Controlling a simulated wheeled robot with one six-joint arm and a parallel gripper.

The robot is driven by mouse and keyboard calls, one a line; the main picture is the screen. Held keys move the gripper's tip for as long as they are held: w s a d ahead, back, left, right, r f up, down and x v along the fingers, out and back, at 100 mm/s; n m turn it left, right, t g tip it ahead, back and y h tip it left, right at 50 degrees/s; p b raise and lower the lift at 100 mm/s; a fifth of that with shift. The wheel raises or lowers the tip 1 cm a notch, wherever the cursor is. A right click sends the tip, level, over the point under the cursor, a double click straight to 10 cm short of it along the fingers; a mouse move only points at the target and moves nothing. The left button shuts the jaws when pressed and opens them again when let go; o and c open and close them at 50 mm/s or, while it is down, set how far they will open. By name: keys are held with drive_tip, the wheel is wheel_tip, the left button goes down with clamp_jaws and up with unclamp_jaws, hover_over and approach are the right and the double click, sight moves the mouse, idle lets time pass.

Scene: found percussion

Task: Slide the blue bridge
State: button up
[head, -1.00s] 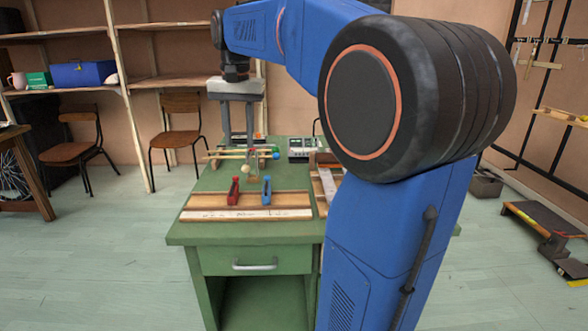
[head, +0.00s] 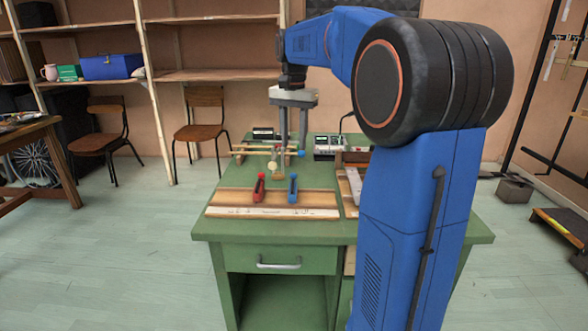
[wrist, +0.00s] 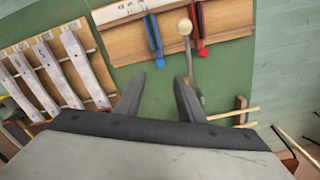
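The blue bridge (head: 293,188) is a small narrow block standing on a wooden board (head: 230,200) with a white marked strip along its near edge. A red bridge (head: 259,187) stands to its left. The wrist view also shows the blue bridge (wrist: 153,34) and the red bridge (wrist: 199,27). My gripper (head: 293,147) points down above the green desk, behind the blue bridge and roughly in line with it in the head view. In the wrist view my gripper (wrist: 162,78) has its fingers apart with nothing between them; the blue bridge lies beyond the fingertips.
A round-headed mallet (wrist: 185,27) sticks up near the red bridge. Thin wooden sticks (wrist: 235,113) lie at the desk's back left. Metal bars on a wooden frame (wrist: 60,70) lie beside the board. A grey device (head: 328,146) sits at the back of the green desk (head: 215,230).

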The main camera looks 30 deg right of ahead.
sight(293, 174)
wheel_tip(293, 174, down, 10)
drive_tip(key=shift+r, duration=0.1)
idle(0.4)
clamp_jaws()
